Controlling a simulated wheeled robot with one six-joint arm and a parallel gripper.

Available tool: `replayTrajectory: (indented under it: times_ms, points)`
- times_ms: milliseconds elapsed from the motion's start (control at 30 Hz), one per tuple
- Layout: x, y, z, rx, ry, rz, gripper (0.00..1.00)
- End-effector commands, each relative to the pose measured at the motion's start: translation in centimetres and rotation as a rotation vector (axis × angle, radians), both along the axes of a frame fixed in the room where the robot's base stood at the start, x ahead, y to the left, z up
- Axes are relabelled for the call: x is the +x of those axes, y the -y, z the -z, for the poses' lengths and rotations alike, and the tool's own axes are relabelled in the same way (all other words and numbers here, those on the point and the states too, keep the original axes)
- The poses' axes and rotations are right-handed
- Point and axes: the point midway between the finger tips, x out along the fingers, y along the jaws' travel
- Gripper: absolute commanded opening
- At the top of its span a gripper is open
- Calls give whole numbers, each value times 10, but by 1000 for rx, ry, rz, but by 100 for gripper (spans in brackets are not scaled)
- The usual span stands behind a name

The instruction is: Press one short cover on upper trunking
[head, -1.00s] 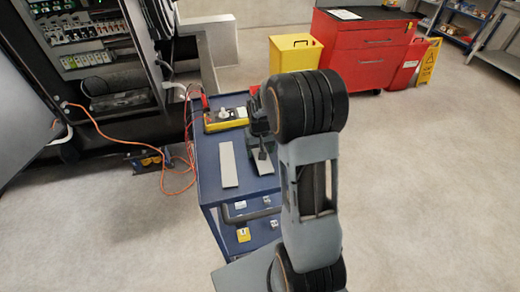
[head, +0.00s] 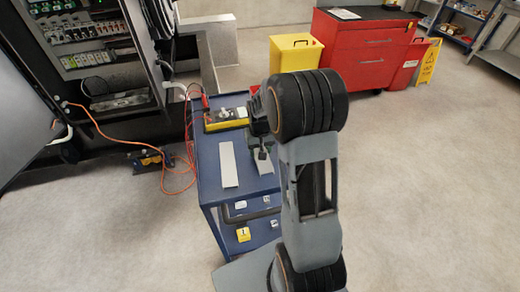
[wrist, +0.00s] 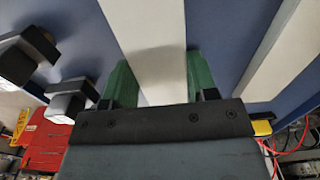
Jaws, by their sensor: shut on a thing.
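Two pale flat covers lie on the blue cart. One cover (head: 228,165) lies in the open on the cart top, and it also shows at the right of the wrist view (wrist: 285,50). The other cover (head: 265,167) lies to its right, partly hidden by my gripper (head: 262,150). In the wrist view my gripper (wrist: 155,85) has its green fingers on both sides of this second cover (wrist: 147,40), shut on it. The cover's near end is hidden by the gripper body. I cannot pick out the upper trunking in the open cabinet (head: 90,45).
The blue cart (head: 207,180) also carries a yellow-and-black instrument (head: 225,120) at its far end. Orange cables (head: 120,140) run from the cart to the cabinet. A yellow bin (head: 294,54) and a red tool chest (head: 362,50) stand behind. The floor at right is clear.

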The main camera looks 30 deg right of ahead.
Motion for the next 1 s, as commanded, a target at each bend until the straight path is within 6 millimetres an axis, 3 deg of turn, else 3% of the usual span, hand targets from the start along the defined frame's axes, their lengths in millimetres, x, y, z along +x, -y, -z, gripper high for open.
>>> replayTrajectory:
  times_ms: [333, 1000]
  points:
    - [0, 0, 0, 0, 1, 0, 11]
    - [0, 0, -23, 0, 2, 0, 11]
